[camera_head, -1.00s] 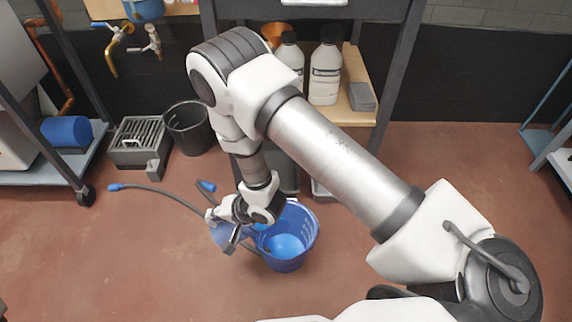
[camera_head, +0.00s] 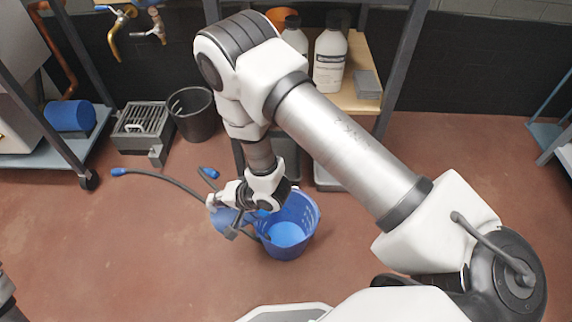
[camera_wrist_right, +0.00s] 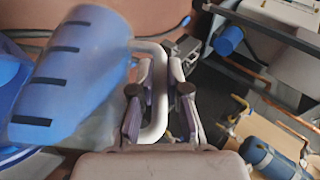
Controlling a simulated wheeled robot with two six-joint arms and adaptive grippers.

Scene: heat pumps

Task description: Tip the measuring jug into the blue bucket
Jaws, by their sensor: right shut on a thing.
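The blue bucket (camera_head: 287,238) stands on the floor at the centre of the head view, with a lighter blue area inside. The blue measuring jug (camera_head: 222,221) is at the bucket's left side, partly hidden by my right gripper (camera_head: 229,213). In the right wrist view, the jug (camera_wrist_right: 78,75) has black marks down its side and a pale handle (camera_wrist_right: 158,95). My right gripper (camera_wrist_right: 160,92) is shut on this handle. The bucket's blue rim shows behind the jug at the left edge. I cannot tell the jug's exact tilt.
A grey hose (camera_head: 165,180) with blue ends lies left of the bucket. A black bin (camera_head: 192,115) and a grey grated box (camera_head: 141,128) stand farther back. White bottles (camera_head: 329,60) stand on a shelf behind my arm. The floor right of the bucket is clear.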

